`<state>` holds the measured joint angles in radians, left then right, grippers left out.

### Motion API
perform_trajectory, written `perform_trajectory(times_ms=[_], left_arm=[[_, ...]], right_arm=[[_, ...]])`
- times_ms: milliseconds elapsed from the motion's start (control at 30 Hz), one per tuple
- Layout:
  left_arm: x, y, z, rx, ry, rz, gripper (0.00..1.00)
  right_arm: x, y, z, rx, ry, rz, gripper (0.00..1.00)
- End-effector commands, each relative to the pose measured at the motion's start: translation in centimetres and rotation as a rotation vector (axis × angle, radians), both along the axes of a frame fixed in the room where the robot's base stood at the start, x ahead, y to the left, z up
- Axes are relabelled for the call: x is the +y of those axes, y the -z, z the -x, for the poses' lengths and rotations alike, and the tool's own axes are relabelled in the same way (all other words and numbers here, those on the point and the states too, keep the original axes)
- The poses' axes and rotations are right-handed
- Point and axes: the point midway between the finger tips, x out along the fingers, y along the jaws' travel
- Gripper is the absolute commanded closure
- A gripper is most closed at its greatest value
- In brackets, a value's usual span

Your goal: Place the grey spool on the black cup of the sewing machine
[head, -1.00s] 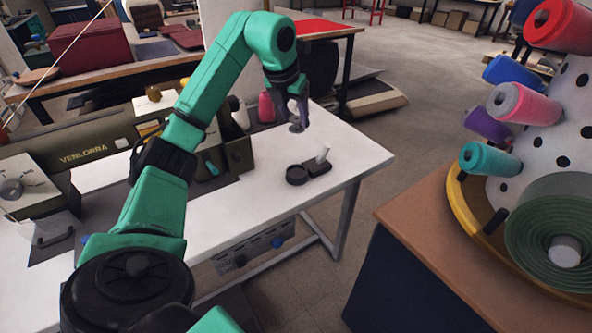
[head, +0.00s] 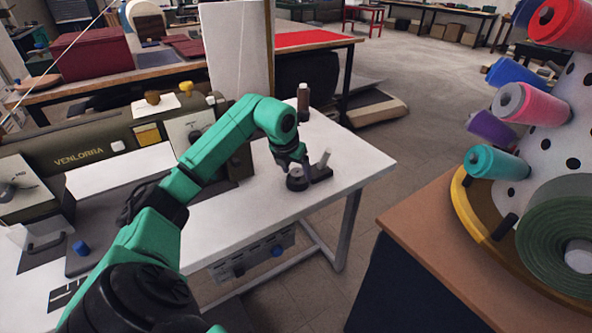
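The black cup (head: 297,184) is the round part of a small black holder on the white sewing table, near its right end. A short pale peg (head: 325,158) stands on the holder just right of the cup. My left gripper (head: 294,165) points down right over the cup. The small grey spool (head: 295,174) is at its fingertips, at the cup's mouth. The fingers look shut on the spool, but they are small and dark here. I cannot tell whether the spool touches the cup. My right gripper is not in view.
The olive sewing machine (head: 90,150) stands behind my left arm. A dark spool (head: 303,100) stands upright at the table's far edge. A brown table (head: 430,240) at right bears a dotted cone with coloured spools. The white tabletop (head: 350,165) right of the holder is clear.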

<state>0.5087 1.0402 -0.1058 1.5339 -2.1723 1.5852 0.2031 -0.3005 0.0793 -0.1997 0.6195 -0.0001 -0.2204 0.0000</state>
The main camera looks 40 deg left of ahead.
Motion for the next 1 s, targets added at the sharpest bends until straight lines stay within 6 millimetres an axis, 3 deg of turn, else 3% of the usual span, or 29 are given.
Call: perform_trajectory(times_ms=[367, 467, 800, 1000], left_arm=[[0.0, -0.6, 0.1, -0.002, 0.0, 0.0, 0.2], [-0.1, -2.2, 0.7, -0.003, 0.0, -0.003, 0.2], [-0.8, -10.2, 3.9, -0.004, 0.0, -0.001, 0.2], [-0.9, -11.3, 4.5, 0.0, 0.0, 0.0, 0.2]], right_arm=[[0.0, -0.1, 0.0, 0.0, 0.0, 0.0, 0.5], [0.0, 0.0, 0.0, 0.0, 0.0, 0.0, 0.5], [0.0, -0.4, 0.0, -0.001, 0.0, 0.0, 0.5], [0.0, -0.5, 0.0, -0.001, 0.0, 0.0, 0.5]])
